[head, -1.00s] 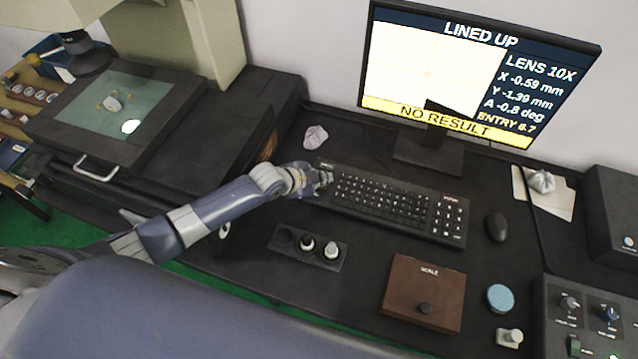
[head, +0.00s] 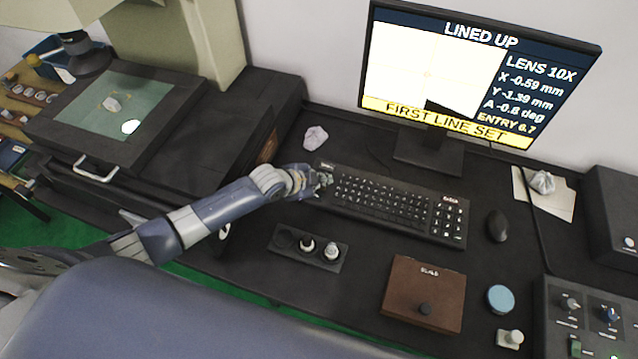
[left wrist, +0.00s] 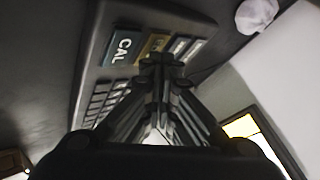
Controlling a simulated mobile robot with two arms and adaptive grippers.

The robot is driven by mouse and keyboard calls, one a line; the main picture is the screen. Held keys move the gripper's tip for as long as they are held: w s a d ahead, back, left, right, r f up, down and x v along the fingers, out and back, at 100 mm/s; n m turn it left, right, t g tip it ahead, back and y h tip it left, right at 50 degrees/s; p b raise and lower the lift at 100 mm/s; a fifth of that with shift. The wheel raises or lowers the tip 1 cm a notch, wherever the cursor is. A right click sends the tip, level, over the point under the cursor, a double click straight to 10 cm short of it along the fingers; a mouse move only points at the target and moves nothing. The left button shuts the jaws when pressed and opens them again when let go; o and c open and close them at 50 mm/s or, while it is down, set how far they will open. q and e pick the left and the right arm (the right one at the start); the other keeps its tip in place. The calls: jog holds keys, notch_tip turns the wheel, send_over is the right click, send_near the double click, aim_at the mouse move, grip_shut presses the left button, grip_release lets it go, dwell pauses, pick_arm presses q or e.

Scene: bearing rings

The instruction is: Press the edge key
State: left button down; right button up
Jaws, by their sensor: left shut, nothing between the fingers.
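My left gripper (head: 322,181) is shut and empty at the left end of the black keyboard (head: 385,204). In the left wrist view the shut fingers (left wrist: 160,66) point at the row of larger keys on the keyboard (left wrist: 85,75). A blue key marked CAL (left wrist: 122,47) lies left of the fingertips, and a yellowish key (left wrist: 153,46) lies right at them, its label partly hidden. I cannot tell whether the tips touch it. The monitor (head: 475,65) reads LINED UP, LENS 10X and, in its yellow band, FIRST LINE SET. My right gripper is not in view.
A mouse (head: 497,226) lies right of the keyboard. A crumpled grey piece (head: 315,137) lies behind the gripper. The microscope stage (head: 150,150) is at left.

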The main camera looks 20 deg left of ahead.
pick_arm(q)
jog(key=shift+r+p, duration=0.4)
jog(key=shift+r, duration=0.2)
jog(key=shift+r, duration=0.1)
notch_tip(320, 180, up, 5)
jog(key=p, duration=0.4)
jog(key=shift+p, duration=0.4)
